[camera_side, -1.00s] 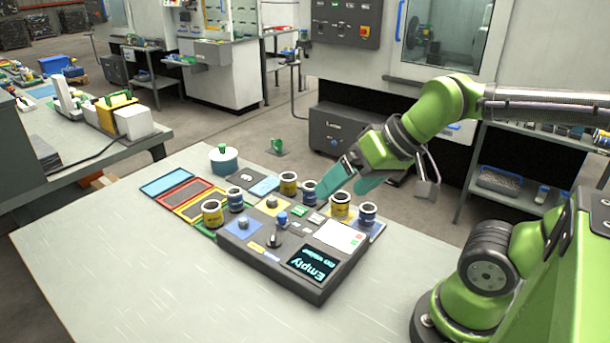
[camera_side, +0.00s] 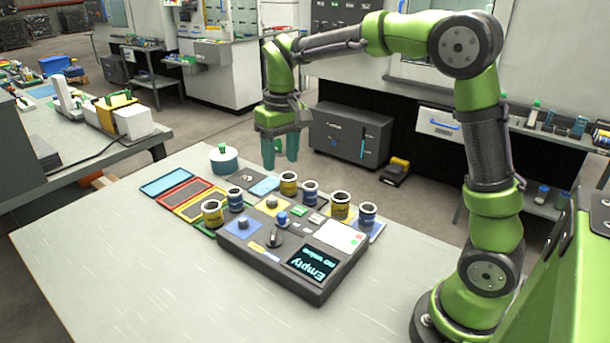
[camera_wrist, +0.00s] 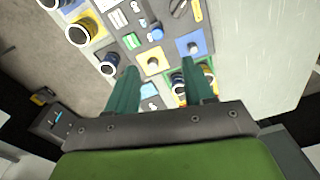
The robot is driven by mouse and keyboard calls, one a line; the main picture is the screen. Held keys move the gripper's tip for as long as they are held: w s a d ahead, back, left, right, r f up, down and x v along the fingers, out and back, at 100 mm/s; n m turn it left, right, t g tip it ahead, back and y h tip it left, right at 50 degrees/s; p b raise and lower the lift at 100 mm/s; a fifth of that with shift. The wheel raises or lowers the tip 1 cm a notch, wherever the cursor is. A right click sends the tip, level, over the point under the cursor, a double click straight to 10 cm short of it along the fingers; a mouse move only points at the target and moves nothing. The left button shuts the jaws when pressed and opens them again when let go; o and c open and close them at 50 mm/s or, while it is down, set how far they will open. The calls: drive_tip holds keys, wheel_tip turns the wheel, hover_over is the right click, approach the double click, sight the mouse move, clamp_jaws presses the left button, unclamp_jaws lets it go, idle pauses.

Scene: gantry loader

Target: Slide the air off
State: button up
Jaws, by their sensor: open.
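The grey control panel (camera_side: 290,265) lies on the table, with a lit display (camera_side: 314,264) reading "Empty". On it are a black knob (camera_side: 274,240), a blue-topped post (camera_side: 282,218), a blue pad with a button (camera_side: 243,224) and a yellow pad with a button (camera_side: 271,204). I cannot tell which control is the air slide. My gripper (camera_side: 280,160) is open and empty, pointing down above and behind the panel's far edge. In the wrist view my gripper (camera_wrist: 160,68) shows two teal fingers apart, with the yellow pad (camera_wrist: 152,62) and blue pad (camera_wrist: 194,47) beyond them.
Several yellow and blue cups stand around the panel, among them a yellow one (camera_side: 212,214) and a blue one (camera_side: 367,213). Coloured trays (camera_side: 182,193) and a lidded pot (camera_side: 223,160) lie to the left. The front of the table (camera_side: 150,270) is clear.

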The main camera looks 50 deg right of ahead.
sight(282, 214)
drive_tip(key=shift+g, duration=0.3)
drive_tip(key=f, duration=1.5)
drive_tip(key=shift+w+d, duration=0.2)
drive_tip(key=shift+w, duration=0.2)
drive_tip(key=shift+c, duration=0.4)
clamp_jaws()
